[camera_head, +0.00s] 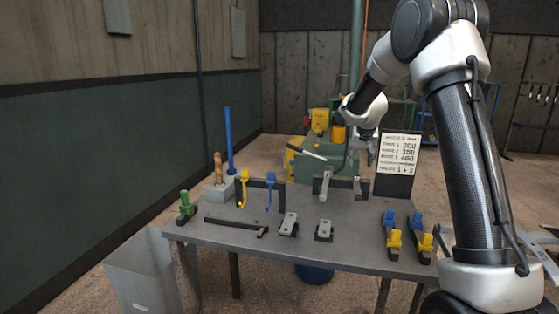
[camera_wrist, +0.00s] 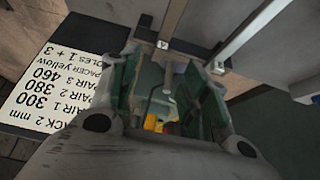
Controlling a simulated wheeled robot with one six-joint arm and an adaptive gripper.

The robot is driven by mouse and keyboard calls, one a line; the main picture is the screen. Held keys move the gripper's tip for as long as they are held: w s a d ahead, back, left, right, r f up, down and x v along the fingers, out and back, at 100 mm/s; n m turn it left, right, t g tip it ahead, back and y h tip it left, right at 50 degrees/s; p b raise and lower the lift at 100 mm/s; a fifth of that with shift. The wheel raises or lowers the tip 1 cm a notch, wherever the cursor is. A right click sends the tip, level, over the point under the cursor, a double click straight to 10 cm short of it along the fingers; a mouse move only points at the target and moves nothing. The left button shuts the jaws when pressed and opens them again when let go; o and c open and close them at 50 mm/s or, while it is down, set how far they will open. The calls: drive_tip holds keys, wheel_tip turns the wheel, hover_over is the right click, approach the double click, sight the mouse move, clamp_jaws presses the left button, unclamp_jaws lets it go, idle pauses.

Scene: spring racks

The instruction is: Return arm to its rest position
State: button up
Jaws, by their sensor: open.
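My arm (camera_head: 470,150) rises at the right of the head view and bends down over the back of the workbench (camera_head: 250,222). My gripper (camera_head: 367,153) is small there and hangs beside the white sign, above the bench's back right part. In the wrist view my gripper (camera_wrist: 163,85) has its two dark green fingers apart. Grey and yellow shapes show between them; I cannot tell whether anything touches the fingers.
The sign (camera_head: 396,152) with printed numbers stands close to my gripper; it also shows in the wrist view (camera_wrist: 52,90). Grey upright brackets (camera_head: 325,184), yellow and blue hooks (camera_head: 243,188), grey blocks (camera_head: 288,224) and blue-yellow clamps (camera_head: 394,240) stand on the bench. A green machine (camera_head: 318,168) is behind.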

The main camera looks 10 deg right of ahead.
drive_tip(key=s+a+r+n, duration=0.1)
drive_tip(key=s+r, duration=0.5)
drive_tip(key=s, duration=0.5)
drive_tip(key=s+a+r+n, duration=0.15)
drive_tip(key=s+r, duration=0.35)
drive_tip(key=s, duration=0.6)
drive_tip(key=s+a+f+n+y, duration=0.1)
drive_tip(key=s+a, duration=0.1)
drive_tip(key=s, duration=1)
drive_tip(key=s+a+f+n+g+y, duration=0.1)
drive_tip(key=s+a+f, duration=0.1)
drive_tip(key=s, duration=1.1)
drive_tip(key=shift+s+a+g, duration=0.15)
drive_tip(key=shift+a+g, duration=0.05)
drive_tip(key=shift+g, duration=0.1)
